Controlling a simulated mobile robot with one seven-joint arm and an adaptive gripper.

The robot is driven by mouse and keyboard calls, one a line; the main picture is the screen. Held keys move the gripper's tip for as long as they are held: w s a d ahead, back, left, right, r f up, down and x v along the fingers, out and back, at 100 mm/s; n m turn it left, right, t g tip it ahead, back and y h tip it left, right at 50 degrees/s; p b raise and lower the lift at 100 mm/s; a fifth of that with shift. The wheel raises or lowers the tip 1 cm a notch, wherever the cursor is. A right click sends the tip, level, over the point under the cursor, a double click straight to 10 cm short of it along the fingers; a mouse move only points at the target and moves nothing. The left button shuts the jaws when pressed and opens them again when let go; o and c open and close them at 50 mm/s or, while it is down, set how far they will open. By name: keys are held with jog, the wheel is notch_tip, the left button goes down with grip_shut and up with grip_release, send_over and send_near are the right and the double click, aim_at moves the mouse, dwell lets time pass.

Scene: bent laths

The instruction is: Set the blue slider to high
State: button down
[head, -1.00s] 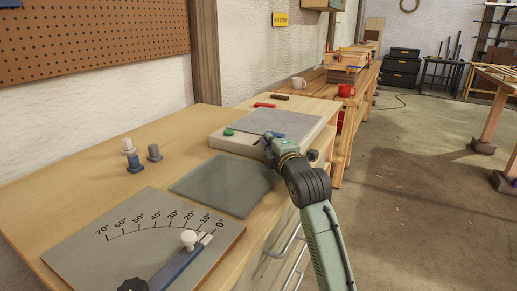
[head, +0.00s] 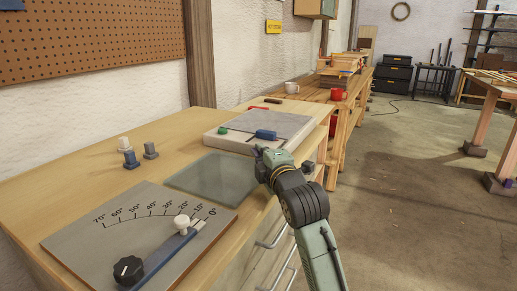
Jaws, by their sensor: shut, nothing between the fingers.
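A blue slider block (head: 265,134) sits on the pale raised slab (head: 225,144) at the back of the bench, near the slab's front right part. A smaller green piece (head: 222,131) is on the same slab to its left. My gripper (head: 257,151) is just in front of the slab, below the blue block in the picture. It is shut and empty, and appears apart from the block. No high or low marking on the slab can be read from here.
A greenish glass-like plate (head: 212,176) lies in front of the slab. An angle board (head: 75,238) with a black knob (head: 128,270) and blue arm lies nearest.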

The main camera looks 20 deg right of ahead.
jog(key=shift+s+a+r+b, duration=0.1)
jog(key=shift+s+a+b, duration=0.05)
jog(key=shift+s, duration=0.95)
jog(key=shift+s+a+r+b, duration=0.1)
jog(key=shift+s+b, duration=0.05)
jog(key=shift+s, duration=0.9)
